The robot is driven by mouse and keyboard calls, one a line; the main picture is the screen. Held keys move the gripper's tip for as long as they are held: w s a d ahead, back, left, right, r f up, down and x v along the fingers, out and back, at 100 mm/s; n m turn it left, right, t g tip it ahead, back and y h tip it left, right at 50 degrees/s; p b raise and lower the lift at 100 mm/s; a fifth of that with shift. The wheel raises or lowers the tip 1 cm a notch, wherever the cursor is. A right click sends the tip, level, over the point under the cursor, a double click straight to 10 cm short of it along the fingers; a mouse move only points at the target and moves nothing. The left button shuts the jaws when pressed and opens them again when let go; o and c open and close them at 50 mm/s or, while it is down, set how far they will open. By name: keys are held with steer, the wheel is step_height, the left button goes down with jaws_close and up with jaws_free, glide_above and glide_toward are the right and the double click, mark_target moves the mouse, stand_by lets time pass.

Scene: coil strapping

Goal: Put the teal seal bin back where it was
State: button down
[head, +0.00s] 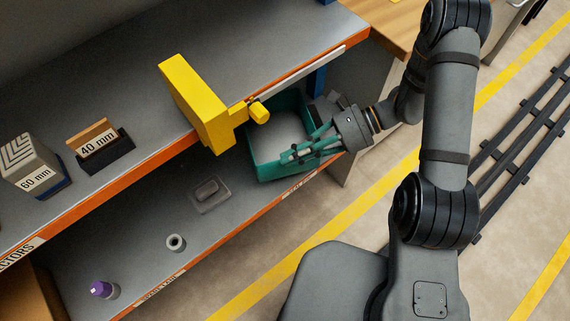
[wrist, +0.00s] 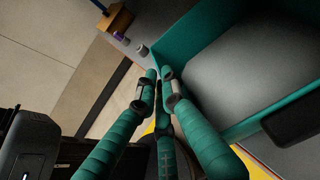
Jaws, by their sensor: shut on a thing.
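The teal seal bin (head: 268,172) is an open box with a pale grey inside floor, at the right end of the lower shelf in the head view. In the wrist view its teal wall (wrist: 205,45) fills the upper right. My gripper (head: 300,153) reaches in from the right at the bin's near right side. Its teal-wrapped fingers are shut on the bin's wall; the fingertips (wrist: 160,74) meet close together by a bin corner in the wrist view. The exact contact is partly hidden. I cannot tell whether the bin's base touches the shelf.
A yellow dispenser-like block (head: 195,100) overhangs the upper shelf's orange edge and hides part of the bin. The lower shelf holds a grey tray (head: 209,194), a grey ring (head: 176,243) and a purple-topped bottle (head: 103,289). Blocks marked 40 mm (head: 100,148) and 60 mm (head: 35,165) stand above.

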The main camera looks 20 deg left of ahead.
mark_target(285, 174)
steer(key=shift+s+a+f, duration=0.2)
steer(key=shift+a+f, duration=0.35)
steer(key=shift+a, duration=0.35)
steer(key=shift+f+b, duration=0.4)
steer(key=shift+f, duration=1.5)
steer(key=shift+f, duration=0.2)
steer(key=c, duration=1.9)
jaws_free()
